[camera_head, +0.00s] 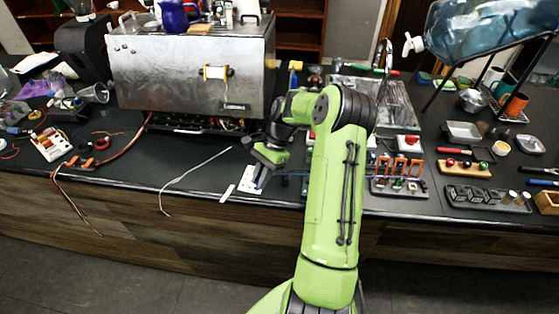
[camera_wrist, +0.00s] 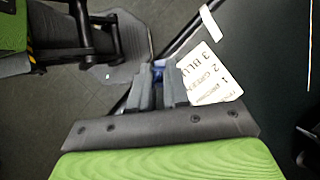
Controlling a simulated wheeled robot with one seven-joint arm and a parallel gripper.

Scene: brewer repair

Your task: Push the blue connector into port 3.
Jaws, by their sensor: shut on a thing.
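My gripper (camera_head: 260,176) is at the front edge of the counter, left of my green arm in the head view. In the wrist view my gripper (camera_wrist: 160,82) has its grey fingers close together on a small blue piece, which I take as the blue connector (camera_wrist: 158,66). Most of it is hidden between the fingers. A white label card (camera_wrist: 208,75) lies beside the fingers; its printed lines include "2 GREEN" and "3 BLU". The card (camera_head: 250,184) also shows under the gripper in the head view. I cannot make out port 3 in either view.
A steel brewer housing (camera_head: 190,75) stands behind the gripper. A white box with small coloured parts (camera_head: 50,144) and loose wires lie at the left. A grey cable (camera_head: 190,178) crosses the counter. Racks and trays (camera_head: 487,198) fill the right side.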

